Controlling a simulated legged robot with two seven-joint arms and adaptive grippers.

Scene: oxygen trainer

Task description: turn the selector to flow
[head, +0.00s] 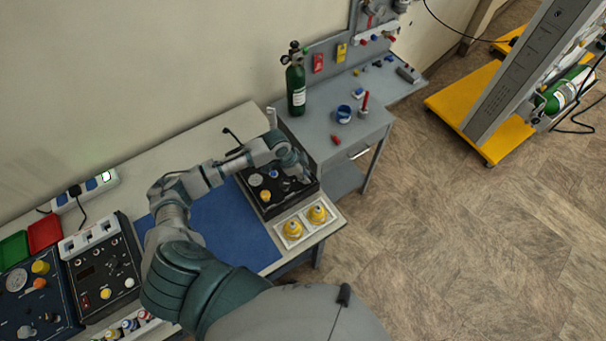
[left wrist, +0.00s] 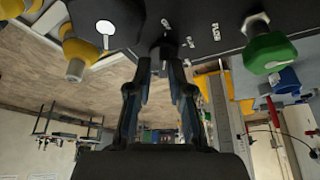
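The black trainer box (head: 268,204) stands at the right end of the bench, with knobs and a gauge on its top. My left gripper (head: 297,172) reaches over its far right part. In the left wrist view, the dark selector knob (left wrist: 163,50) sits between the fingertips of my left gripper (left wrist: 161,66). The fingers stand close on both sides of it and look shut on it. White labels lie around the knob, and the FLOW label (left wrist: 215,31) is to its right. The fingers and dark shading hide which label the selector points to. My right gripper is not in view.
In the left wrist view, a green knob (left wrist: 270,52) is right of the selector and a yellow fitting (left wrist: 76,58) is left. Two yellow fittings (head: 304,224) sit in a white tray. A blue mat (head: 237,226) and a green cylinder (head: 296,88) are nearby.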

